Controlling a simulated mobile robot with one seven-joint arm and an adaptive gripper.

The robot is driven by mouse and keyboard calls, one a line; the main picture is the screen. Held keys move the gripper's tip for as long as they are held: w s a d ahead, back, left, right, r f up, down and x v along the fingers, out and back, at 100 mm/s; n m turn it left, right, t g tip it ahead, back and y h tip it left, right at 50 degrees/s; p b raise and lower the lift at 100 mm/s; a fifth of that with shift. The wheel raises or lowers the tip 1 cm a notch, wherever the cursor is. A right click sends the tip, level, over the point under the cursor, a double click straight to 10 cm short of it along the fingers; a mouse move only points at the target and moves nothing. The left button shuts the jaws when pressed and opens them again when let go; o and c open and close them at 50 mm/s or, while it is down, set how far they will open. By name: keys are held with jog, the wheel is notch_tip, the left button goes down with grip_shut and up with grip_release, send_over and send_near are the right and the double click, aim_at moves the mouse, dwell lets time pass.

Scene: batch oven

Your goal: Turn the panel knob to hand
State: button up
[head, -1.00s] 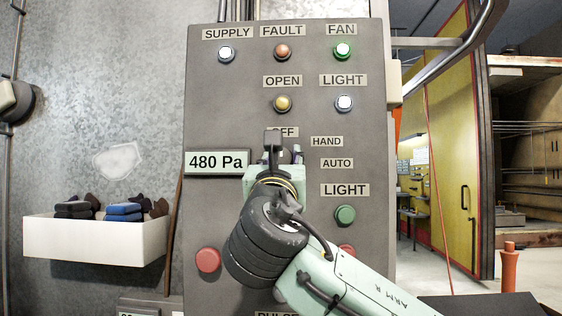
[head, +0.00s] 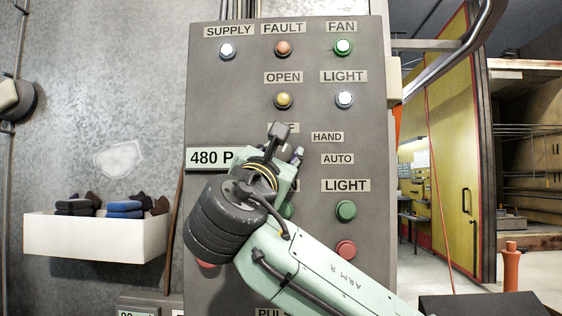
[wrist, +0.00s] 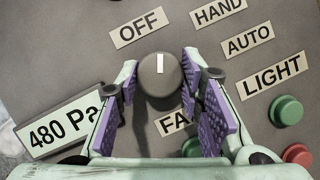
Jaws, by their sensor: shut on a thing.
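The panel knob (wrist: 160,82) is a round dark grey knob with a white mark. In the wrist view the mark points straight up, between the OFF label (wrist: 138,28) and the HAND label (wrist: 218,11). My gripper (wrist: 159,66) is shut on the knob, with one purple-padded finger at each side. In the head view my gripper (head: 285,152) is against the panel, tilted to the right, and it hides the knob. The HAND label (head: 327,137) is to its upper right, and the AUTO label (head: 337,159) is below that.
The grey panel (head: 230,110) carries several lamps and buttons. A green button (head: 345,210) and a red button (head: 346,250) are right of my arm. The 480 Pa display (head: 203,159) is close on the left. A white bin (head: 95,238) hangs farther left.

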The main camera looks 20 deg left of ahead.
jog(key=shift+a+m+g+h, duration=0.15)
jog(key=shift+m+h, duration=0.5)
jog(key=shift+m, duration=0.85)
jog(key=shift+d+m+g+h, duration=0.1)
jog(key=shift+m+g+h, duration=0.15)
jog(key=shift+m+h, duration=0.85)
jog(key=shift+r+m+y, duration=0.1)
jog(key=shift+m+y, duration=0.15)
jog(key=shift+m, duration=0.35)
jog(key=o, duration=1.2)
jog(key=shift+c, duration=0.2)
jog(key=shift+s, duration=0.1)
jog(key=v, duration=1.2)
